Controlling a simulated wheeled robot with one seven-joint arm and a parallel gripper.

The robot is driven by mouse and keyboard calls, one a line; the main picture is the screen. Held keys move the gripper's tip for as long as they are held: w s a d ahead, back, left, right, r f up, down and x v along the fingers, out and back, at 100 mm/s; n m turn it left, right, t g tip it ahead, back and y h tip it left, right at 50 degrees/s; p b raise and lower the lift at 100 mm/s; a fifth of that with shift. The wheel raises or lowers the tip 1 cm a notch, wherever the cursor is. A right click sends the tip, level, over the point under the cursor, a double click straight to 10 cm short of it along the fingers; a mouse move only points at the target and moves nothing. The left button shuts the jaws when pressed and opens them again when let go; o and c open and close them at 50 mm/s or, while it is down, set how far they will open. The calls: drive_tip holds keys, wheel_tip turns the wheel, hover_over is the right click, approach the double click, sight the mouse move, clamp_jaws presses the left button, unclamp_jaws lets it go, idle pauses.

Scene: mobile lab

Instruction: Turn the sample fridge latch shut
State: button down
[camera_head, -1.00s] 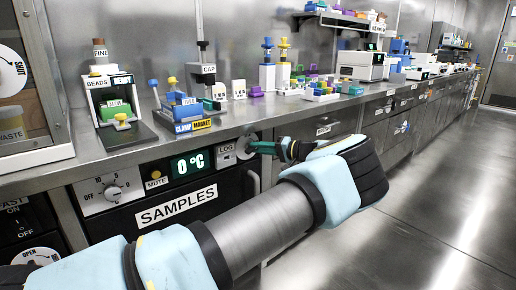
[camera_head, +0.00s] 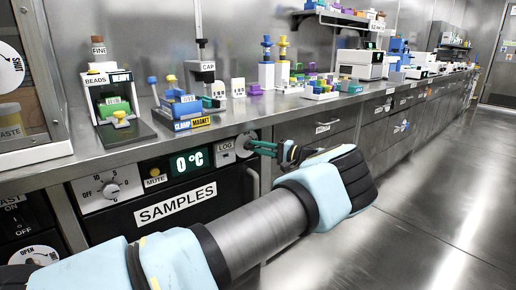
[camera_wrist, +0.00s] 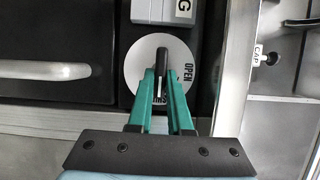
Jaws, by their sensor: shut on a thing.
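The sample fridge (camera_head: 217,178) is the black-fronted unit under the bench, with a SAMPLES label and a 0 °C display. Its latch (camera_head: 243,147) is a round white dial at the upper right of the front. In the wrist view the latch dial (camera_wrist: 134,68) shows OPEN on its right side; a second word below is mostly hidden by my fingers. A black lever (camera_wrist: 161,58) stands upright across the dial. My gripper (camera_wrist: 161,78) has its green fingertips closed on the lower part of this lever. In the head view my gripper (camera_head: 262,147) reaches the latch from the right.
The bench edge (camera_head: 108,172) runs just above the latch. A LOG box (camera_head: 225,153) sits close left of it, and a knob panel (camera_head: 108,188) is farther left. Drawers (camera_head: 322,129) lie to the right. The floor (camera_head: 430,210) at right is clear.

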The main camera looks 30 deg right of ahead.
drive_tip(key=c, duration=0.8)
unclamp_jaws()
drive_tip(key=shift+c, duration=0.2)
drive_tip(key=v, duration=1.1)
